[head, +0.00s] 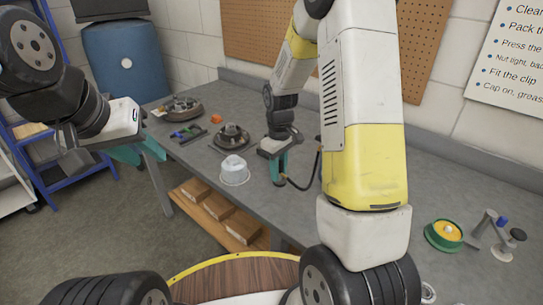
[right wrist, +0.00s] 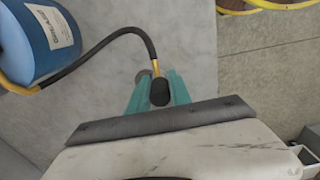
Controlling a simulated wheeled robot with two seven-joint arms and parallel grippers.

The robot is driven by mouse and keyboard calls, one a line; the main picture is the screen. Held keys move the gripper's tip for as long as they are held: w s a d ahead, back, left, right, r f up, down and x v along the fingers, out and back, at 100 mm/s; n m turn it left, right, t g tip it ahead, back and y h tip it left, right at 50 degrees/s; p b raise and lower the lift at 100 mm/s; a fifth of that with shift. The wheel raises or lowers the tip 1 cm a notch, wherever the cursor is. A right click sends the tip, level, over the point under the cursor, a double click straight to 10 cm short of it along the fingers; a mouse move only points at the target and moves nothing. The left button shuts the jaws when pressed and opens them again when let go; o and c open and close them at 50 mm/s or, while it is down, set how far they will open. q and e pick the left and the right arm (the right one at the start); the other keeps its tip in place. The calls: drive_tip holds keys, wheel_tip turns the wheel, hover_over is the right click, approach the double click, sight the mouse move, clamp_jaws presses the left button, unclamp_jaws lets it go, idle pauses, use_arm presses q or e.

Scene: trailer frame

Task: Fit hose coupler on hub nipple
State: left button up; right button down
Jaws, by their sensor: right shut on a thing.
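My right gripper (head: 279,170) is low over the grey bench, its teal fingers pointing down. In the right wrist view, the fingers (right wrist: 158,95) are shut around the black hose coupler (right wrist: 159,91) at the end of a black hose (right wrist: 115,38). The hose runs to a blue labelled cylinder (right wrist: 45,38). Two dark hubs sit on the bench, a nearer one (head: 232,136) left of my right gripper and a farther one (head: 180,107). I cannot make out a nipple on either. My left gripper (head: 132,152) hangs by the bench's left end; its finger gap is unclear.
A clear white cup (head: 234,171) stands near the bench's front edge, left of my right gripper. Small coloured parts (head: 186,132) lie between the hubs. A green and yellow round item (head: 444,235) and a grey metal tool (head: 490,228) are at the right.

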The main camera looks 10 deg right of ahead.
drive_tip(key=s+a+r, duration=0.2)
drive_tip(key=s, duration=0.3)
drive_tip(key=s+a+r, duration=0.2)
drive_tip(key=s, duration=0.4)
drive_tip(key=shift+s+r, duration=0.15)
idle(0.3)
